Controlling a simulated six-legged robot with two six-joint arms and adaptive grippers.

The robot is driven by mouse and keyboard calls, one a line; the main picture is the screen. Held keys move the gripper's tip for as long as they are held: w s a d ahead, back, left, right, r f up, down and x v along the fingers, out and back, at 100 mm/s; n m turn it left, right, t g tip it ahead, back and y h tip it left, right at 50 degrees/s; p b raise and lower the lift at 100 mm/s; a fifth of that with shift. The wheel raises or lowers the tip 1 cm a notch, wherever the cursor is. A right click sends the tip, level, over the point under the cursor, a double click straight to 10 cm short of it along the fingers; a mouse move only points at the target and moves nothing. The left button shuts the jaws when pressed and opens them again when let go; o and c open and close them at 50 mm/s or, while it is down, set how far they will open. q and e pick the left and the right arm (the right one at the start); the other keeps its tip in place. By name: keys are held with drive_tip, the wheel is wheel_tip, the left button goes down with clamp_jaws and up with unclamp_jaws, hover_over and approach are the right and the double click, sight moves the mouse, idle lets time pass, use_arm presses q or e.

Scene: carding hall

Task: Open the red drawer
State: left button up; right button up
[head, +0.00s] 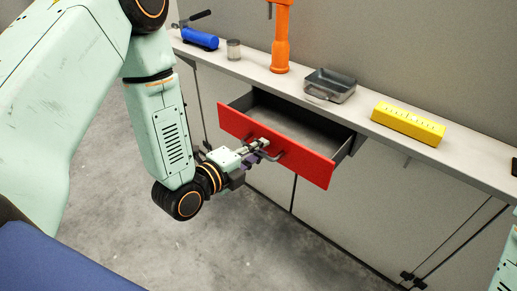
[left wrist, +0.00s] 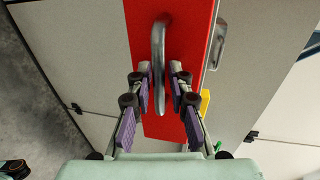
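The red drawer (head: 305,159) stands pulled out from the counter, its grey inside showing and looking empty. Its metal bar handle (left wrist: 158,62) is on the red front, which also shows in the left wrist view (left wrist: 190,30). My left gripper (head: 264,146) is at the handle in the head view. In the left wrist view my left gripper (left wrist: 160,72) has its purple-padded fingers on either side of the handle, with small gaps on both sides, so it is open around the bar. My right gripper is not in view.
On the counter (head: 240,70) stand a blue tool (head: 200,39), a glass jar (head: 233,50), an orange stand (head: 281,45), a grey metal tray (head: 330,86) and a yellow block (head: 408,122). The floor (head: 240,245) before the cabinets is clear.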

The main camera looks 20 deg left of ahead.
use_arm(q)
drive_tip(key=v, duration=0.7)
idle(0.6)
drive_tip(key=s+a+f+n+g+y, duration=0.1)
drive_tip(key=s+f+n+g, duration=0.3)
drive_tip(key=f+n, duration=0.35)
drive_tip(key=s+f+n+g+y, duration=0.2)
drive_tip(key=s+f+n+g, duration=0.15)
drive_tip(key=f+n, duration=0.4)
drive_tip(key=s+f+n+g+y, duration=0.1)
drive_tip(key=s+f+n+g, duration=0.2)
drive_tip(key=s, duration=0.6)
drive_tip(key=s+a+f+n+g+y, duration=0.1)
drive_tip(key=s+f+n+g, duration=0.2)
drive_tip(key=s, duration=0.6)
drive_tip(key=shift+f+n+g, duration=0.35)
drive_tip(key=shift+n+g, duration=0.2)
drive_tip(key=shift+n, duration=0.15)
